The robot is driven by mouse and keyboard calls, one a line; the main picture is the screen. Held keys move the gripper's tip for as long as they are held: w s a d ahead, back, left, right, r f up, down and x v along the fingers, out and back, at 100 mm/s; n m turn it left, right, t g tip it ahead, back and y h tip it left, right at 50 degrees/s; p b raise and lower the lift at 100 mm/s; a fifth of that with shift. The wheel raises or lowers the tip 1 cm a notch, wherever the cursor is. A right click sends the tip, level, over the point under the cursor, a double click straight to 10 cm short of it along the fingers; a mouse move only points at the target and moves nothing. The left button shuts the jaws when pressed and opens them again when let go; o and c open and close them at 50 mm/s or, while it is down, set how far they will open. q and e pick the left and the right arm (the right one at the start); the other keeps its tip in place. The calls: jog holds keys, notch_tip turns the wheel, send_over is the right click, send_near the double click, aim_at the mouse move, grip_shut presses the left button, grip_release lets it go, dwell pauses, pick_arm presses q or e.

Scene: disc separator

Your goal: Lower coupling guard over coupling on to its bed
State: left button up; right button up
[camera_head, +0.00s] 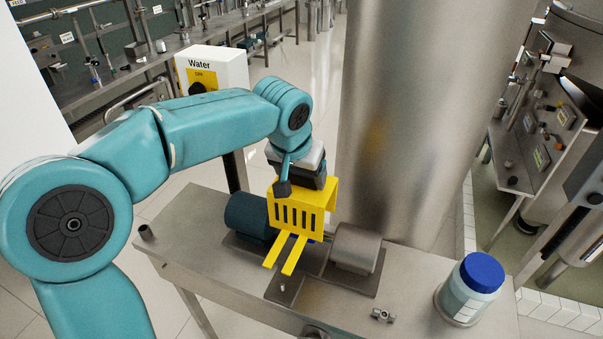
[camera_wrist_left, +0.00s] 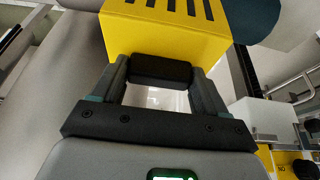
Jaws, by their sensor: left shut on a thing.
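The yellow slotted coupling guard (camera_head: 295,212) hangs in my left gripper (camera_head: 302,180), above the middle of the machine on the steel table. In the left wrist view my left gripper's fingers (camera_wrist_left: 162,95) are shut on the black grip (camera_wrist_left: 162,69) of the yellow guard (camera_wrist_left: 165,30). The guard sits between a dark blue motor (camera_head: 248,214) and a grey cylinder (camera_head: 357,247). Two yellow prongs (camera_head: 286,253) reach forward from it, over the dark bed plate (camera_head: 284,289). The guard hides most of the coupling. I cannot tell whether the guard touches the bed. My right gripper is out of view.
A blue-lidded jar (camera_head: 470,288) stands at the table's right end. A small metal fitting (camera_head: 383,315) lies near the front edge. A large steel column (camera_head: 420,120) rises close behind the table. A "Water" box (camera_head: 212,68) stands behind my left arm.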

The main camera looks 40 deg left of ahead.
aim_at(300, 187)
pick_arm(q)
jog(key=shift+s+a+f+b, duration=0.1)
jog(key=shift+s+f+b, duration=0.1)
jog(key=shift+f+b, duration=0.1)
jog(key=shift+b+x, duration=0.65)
jog(key=shift+x, duration=0.15)
jog(key=shift+s+f+b, duration=0.25)
jog(key=shift+f+b, duration=0.3)
jog(key=shift+f, duration=0.05)
jog(key=shift+w+f+b, duration=0.15)
jog(key=shift+f+b, duration=0.45)
jog(key=shift+f, duration=0.1)
jog(key=shift+f+b, duration=0.4)
jog(key=shift+f, duration=0.05)
jog(key=shift+f+b, duration=1.8)
jog(key=shift+f, duration=0.3)
jog(key=shift+f+b, duration=0.35)
jog(key=shift+f, duration=0.05)
jog(key=o, duration=1.6)
